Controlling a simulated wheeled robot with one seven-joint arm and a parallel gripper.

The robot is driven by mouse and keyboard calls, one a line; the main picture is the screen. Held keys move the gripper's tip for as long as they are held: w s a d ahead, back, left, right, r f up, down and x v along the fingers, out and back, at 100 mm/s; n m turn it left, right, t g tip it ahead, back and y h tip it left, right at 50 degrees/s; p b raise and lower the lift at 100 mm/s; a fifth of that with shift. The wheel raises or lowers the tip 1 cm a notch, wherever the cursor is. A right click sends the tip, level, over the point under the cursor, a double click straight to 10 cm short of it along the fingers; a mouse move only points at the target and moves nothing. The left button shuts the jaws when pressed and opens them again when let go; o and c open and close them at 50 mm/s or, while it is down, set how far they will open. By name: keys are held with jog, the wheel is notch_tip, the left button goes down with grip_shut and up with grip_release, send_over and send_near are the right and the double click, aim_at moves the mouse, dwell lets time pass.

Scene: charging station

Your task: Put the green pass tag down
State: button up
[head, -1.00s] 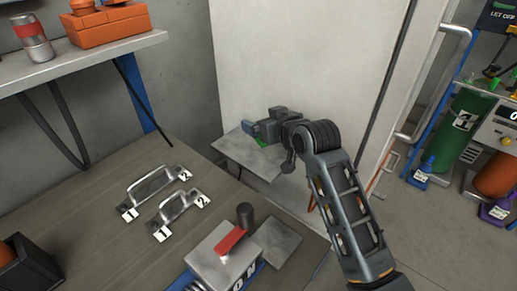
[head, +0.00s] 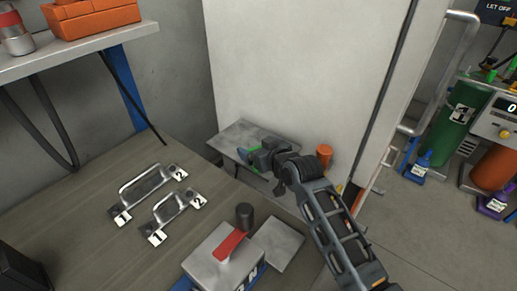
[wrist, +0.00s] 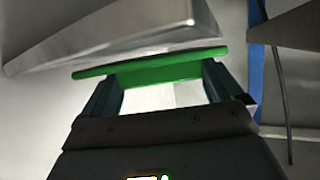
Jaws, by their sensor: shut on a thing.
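The green pass tag (wrist: 150,70) is a thin, flat green piece held crosswise between the two fingers of my gripper (wrist: 160,84) in the wrist view. My gripper is shut on it. In the head view a bit of the tag (head: 255,152) shows by my gripper (head: 246,158), at the near edge of a small grey metal shelf (head: 238,131) against the pale panel. In the wrist view the shelf (wrist: 110,35) lies just beyond the tag. I cannot tell whether the tag touches it. Most of the tag is hidden in the head view.
Metal handles marked 1 and 2 (head: 148,182) and a grey block with a red lever (head: 225,250) are on the workbench (head: 100,250). An orange cylinder (head: 324,156) stands right of my gripper. The left part of the shelf is bare.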

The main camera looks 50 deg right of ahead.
jog(key=shift+f, duration=0.3)
jog(key=o, duration=0.7)
jog(key=shift+c, duration=0.2)
jog(key=shift+r, duration=0.2)
jog(key=v, duration=0.7)
jog(key=shift+s+a, duration=0.1)
jog(key=shift+s, duration=0.15)
